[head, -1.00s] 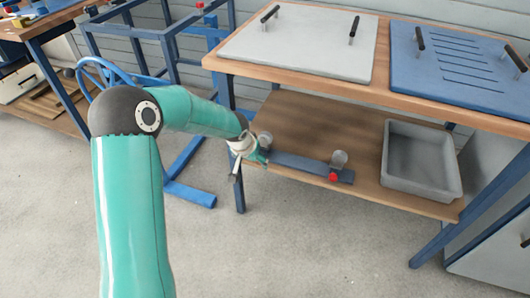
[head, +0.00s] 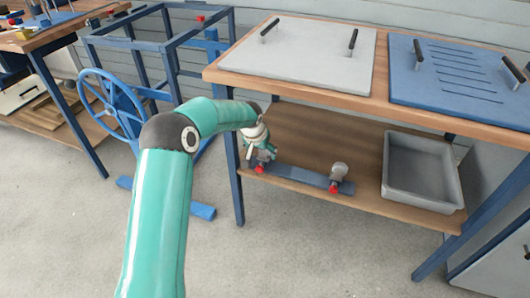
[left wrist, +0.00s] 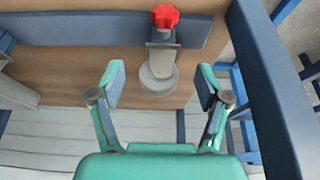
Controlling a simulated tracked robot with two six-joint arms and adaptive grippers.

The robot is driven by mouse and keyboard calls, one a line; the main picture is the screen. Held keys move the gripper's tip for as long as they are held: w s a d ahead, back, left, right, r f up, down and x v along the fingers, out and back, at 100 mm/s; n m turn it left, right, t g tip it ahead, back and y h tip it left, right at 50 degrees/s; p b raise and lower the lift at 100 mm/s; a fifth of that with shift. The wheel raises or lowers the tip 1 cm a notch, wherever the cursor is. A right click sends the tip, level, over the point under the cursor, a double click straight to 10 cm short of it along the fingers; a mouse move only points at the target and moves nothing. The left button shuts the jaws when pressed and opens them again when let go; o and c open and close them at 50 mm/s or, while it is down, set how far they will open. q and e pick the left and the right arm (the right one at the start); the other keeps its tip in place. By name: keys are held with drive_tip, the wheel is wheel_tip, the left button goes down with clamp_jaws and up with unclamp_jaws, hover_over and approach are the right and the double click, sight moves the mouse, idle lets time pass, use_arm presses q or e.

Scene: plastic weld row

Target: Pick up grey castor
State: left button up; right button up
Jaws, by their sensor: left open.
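Two grey castors, each with a red knob, sit at the ends of a dark blue bar (head: 300,176) on the lower wooden shelf. The right castor (head: 339,171) is clear in the head view. The left castor (head: 264,156) is partly hidden behind my left gripper (head: 259,148). In the left wrist view, one grey castor (left wrist: 158,76) shows below its red knob (left wrist: 165,16). It lies between the spread fingers of my left gripper (left wrist: 159,80), with free space on both sides. That gripper is open and empty. My right gripper is out of view.
A grey bin (head: 422,174) stands on the shelf (head: 325,145) at the right. A blue table leg (head: 234,180) is close to my left arm, and a blue leg (left wrist: 272,85) shows at the right in the wrist view. The tabletop overhangs the shelf.

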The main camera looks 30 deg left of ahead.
use_arm(q)
drive_tip(key=w+f, duration=0.2)
drive_tip(key=w, duration=0.1)
drive_tip(key=shift+a+b, duration=0.35)
drive_tip(key=shift+b, duration=0.05)
drive_tip(key=shift+w+a+f, duration=0.1)
drive_tip(key=shift+w+f, duration=0.2)
drive_tip(key=shift+f, duration=0.15)
drive_tip(key=c, duration=1.3)
drive_tip(key=shift+c, duration=0.2)
drive_tip(key=shift+r, duration=0.2)
